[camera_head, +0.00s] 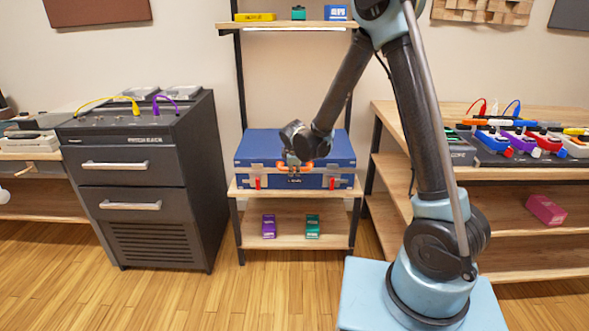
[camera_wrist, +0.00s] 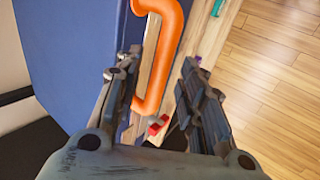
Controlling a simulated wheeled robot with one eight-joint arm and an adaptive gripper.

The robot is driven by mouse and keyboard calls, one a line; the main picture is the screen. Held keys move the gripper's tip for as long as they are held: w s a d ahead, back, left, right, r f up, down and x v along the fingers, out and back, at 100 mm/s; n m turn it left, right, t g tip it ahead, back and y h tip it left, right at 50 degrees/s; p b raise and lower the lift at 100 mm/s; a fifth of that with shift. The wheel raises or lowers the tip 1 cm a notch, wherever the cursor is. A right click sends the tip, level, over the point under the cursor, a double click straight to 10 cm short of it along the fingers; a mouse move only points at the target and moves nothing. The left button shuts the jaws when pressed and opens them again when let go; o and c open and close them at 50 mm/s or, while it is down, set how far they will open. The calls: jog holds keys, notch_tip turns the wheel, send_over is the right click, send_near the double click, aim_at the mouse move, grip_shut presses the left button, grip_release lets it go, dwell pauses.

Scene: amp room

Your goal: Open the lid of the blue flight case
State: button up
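The blue flight case (camera_head: 247,152) lies on the middle board of the shelf rack, and its lid looks closed. An orange handle (camera_head: 309,165) and red latches (camera_head: 332,184) are on its front. My gripper (camera_head: 292,163) is at the front of the case, by the handle, and hides part of it. In the wrist view, my gripper (camera_wrist: 160,62) has its two fingers apart. The orange handle (camera_wrist: 172,45) shows between and ahead of them; I cannot tell whether they touch it. The blue case side (camera_wrist: 75,55) fills the left, and a red latch (camera_wrist: 158,125) shows between the fingers.
The rack's lower board (camera_head: 290,236) holds a purple box (camera_head: 268,226) and a green box (camera_head: 312,226). A dark drawer cabinet (camera_head: 140,180) stands to the left. A wooden bench (camera_head: 500,172) with pedals stands to the right. Wooden floor (camera_head: 255,290) is clear in front.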

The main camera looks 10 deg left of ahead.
jog(key=shift+f, duration=0.1)
grip_shut()
jog(key=shift+w, duration=0.1)
